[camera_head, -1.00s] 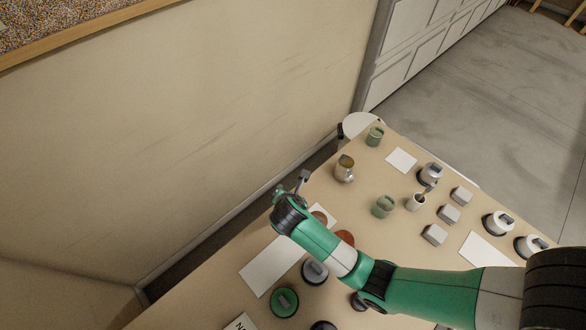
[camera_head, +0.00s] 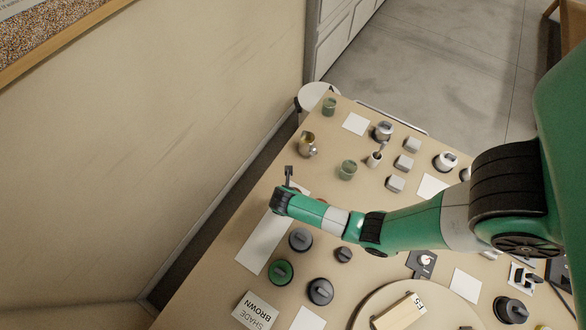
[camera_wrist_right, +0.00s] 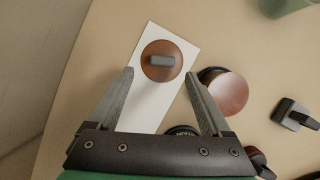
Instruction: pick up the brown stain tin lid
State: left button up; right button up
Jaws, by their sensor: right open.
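The brown lid (camera_wrist_right: 149,51), a round disc with a grey block handle, lies on a white card (camera_wrist_right: 150,110) in the right wrist view. My right gripper (camera_wrist_right: 159,76) is open and empty, with its two fingers spread and the lid just beyond and between the tips in the picture. I cannot tell its height above the card. In the head view my right gripper (camera_head: 288,177) is over the table's left edge area, and my arm hides most of the lid. A reddish-brown round top (camera_wrist_right: 228,94) sits right of the right finger. My left gripper is not in view.
A green lid (camera_head: 281,272), dark lids (camera_head: 320,291) and a card reading SHADE BROWN (camera_head: 256,312) lie toward the front. A wall runs along the left.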

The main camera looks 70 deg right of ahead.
jog(key=b+x, duration=0.1)
jog(key=x, duration=0.1)
jog(key=b+x, duration=0.1)
jog(key=x, duration=0.2)
jog(key=shift+s+d+b, duration=0.2)
jog(key=shift+d+b, duration=0.1)
jog(key=shift+d, duration=0.1)
jog(key=shift+r, duration=0.1)
grip_shut()
